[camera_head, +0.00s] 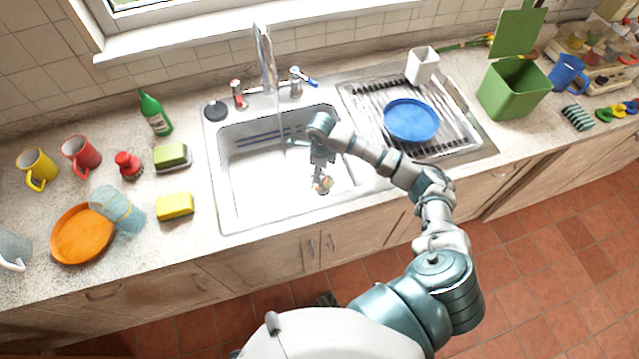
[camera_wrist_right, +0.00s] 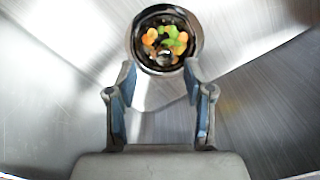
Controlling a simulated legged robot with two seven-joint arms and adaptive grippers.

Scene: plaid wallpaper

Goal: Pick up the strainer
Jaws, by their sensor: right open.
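The strainer (camera_head: 322,184) is a small round dark-rimmed basket at the bottom of the sink (camera_head: 240,190). It holds orange and green food scraps. In the right wrist view the strainer (camera_wrist_right: 168,40) lies just beyond the fingertips, near the top middle. My right gripper (camera_head: 321,167) reaches down into the sink above the strainer. In the wrist view the right gripper (camera_wrist_right: 159,75) is open, its two fingers apart with nothing between them. The fingers appear apart from the strainer. My left gripper is not in view.
The faucet (camera_head: 264,60) stands behind the sink, its spout over the basin. A drainboard right of the sink holds a blue plate (camera_head: 410,119). A yellow sponge (camera_head: 174,206) and a green bottle (camera_head: 155,113) stand to the left. The sink's left part is clear.

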